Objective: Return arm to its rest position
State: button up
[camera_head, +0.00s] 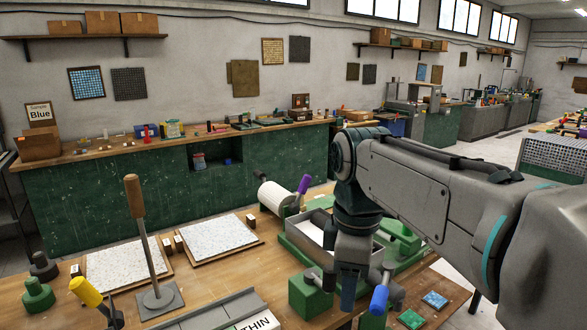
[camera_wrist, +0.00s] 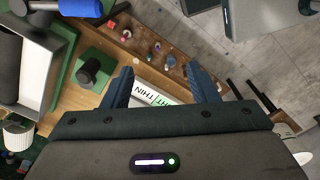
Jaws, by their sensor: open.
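My arm reaches in from the right in the head view and bends down over the workbench (camera_head: 235,285). My gripper (camera_head: 348,292) points down there, in front of the green machine with a grey tray. In the wrist view, my gripper (camera_wrist: 163,76) has its two dark blue fingers spread apart with nothing held between them. Whether the fingertips touch anything is hard to tell.
A grey tray (camera_head: 312,232), a blue-handled tool (camera_head: 379,298) and a green block (camera_head: 308,296) crowd around my gripper. Two white mosaic sheets (camera_head: 215,236) and an upright wooden-handled tool (camera_head: 135,205) stand left. Floor (camera_wrist: 265,50) shows beyond the bench edge.

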jog(key=s+d+f+m+t, duration=0.1)
jog(key=s+d+f+m, duration=0.2)
jog(key=f+m, duration=0.4)
jog(key=s+d+f+m+t, duration=0.1)
jog(key=s+d+f+m, duration=0.2)
jog(key=f+m, duration=0.4)
jog(key=shift+s+f+m+t, duration=0.2)
jog(key=shift+s+m+t, duration=0.1)
jog(key=shift+s+m, duration=0.15)
